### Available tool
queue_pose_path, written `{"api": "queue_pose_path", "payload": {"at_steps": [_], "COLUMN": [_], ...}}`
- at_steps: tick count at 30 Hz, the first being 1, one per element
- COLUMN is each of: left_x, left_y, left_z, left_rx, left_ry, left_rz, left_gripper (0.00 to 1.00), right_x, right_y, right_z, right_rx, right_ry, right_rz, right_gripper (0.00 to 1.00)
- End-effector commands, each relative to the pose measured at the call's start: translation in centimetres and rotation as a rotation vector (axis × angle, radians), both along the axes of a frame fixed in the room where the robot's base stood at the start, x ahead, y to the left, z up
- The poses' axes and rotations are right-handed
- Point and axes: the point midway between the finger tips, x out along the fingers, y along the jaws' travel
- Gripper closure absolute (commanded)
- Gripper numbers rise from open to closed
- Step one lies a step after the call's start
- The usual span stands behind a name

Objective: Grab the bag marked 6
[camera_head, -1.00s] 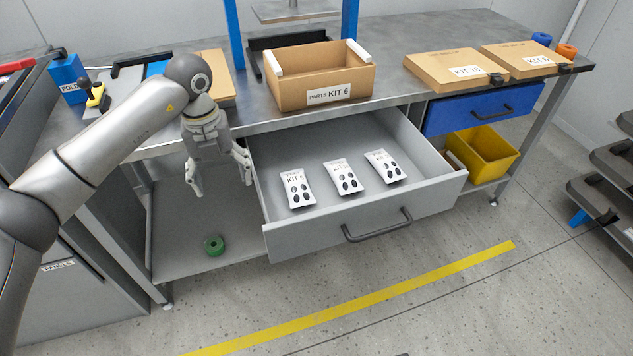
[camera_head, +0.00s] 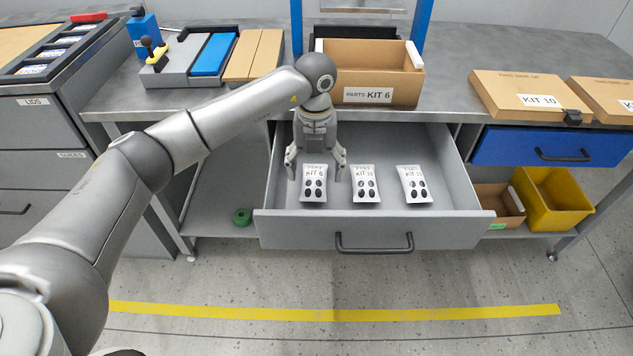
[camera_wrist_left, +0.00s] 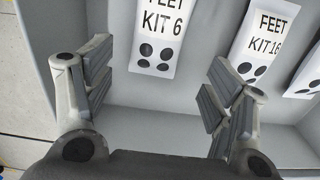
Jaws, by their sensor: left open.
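The white bag marked KIT 6 (camera_head: 314,184) lies at the left in the open grey drawer (camera_head: 370,229), its black feet showing as dark ovals. In the left wrist view the bag (camera_wrist_left: 158,32) reads FEET KIT 6 and lies ahead, between the lines of the two fingers. My left gripper (camera_head: 316,170) is open and empty, pointing down over the drawer just above and behind this bag. Two similar bags lie to its right: the middle one (camera_head: 365,184), reading KIT 16 in the wrist view (camera_wrist_left: 263,45), and the right one (camera_head: 413,185). My right gripper is not in view.
A cardboard box marked PARTS KIT 6 (camera_head: 370,96) stands on the worktop behind the drawer. The drawer's walls surround the bags. A blue drawer (camera_head: 545,147), a yellow bin (camera_head: 553,200) and flat KIT 10 box (camera_head: 530,98) are at the right.

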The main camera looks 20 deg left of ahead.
Motion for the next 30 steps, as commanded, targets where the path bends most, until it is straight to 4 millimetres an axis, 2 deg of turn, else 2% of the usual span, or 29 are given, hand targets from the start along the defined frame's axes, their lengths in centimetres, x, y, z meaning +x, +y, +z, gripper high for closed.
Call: {"api": "queue_pose_path", "payload": {"at_steps": [12, 16, 22, 23, 30], "left_x": [0.2, 0.2, 0.2, 0.2, 0.2], "left_y": [0.6, 0.6, 0.6, 0.6, 0.6], "left_z": [-5.4, -6.3, -6.3, -6.3, -6.2], "left_rx": [0.0, 0.0, 0.0, -0.001, -0.001], "left_ry": [0.001, 0.0, -0.001, -0.001, -0.001], "left_rz": [0.0, 0.0, 0.0, 0.0, -0.001], "left_gripper": [0.23, 0.23, 0.23, 0.24, 0.55], "right_x": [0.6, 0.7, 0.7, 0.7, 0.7], "right_y": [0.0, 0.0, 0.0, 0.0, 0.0], "right_z": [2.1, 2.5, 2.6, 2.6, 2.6], "right_rx": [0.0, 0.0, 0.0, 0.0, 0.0], "right_ry": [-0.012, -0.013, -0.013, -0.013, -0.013], "right_rz": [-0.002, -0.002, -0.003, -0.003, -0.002], "right_gripper": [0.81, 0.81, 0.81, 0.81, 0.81]}}
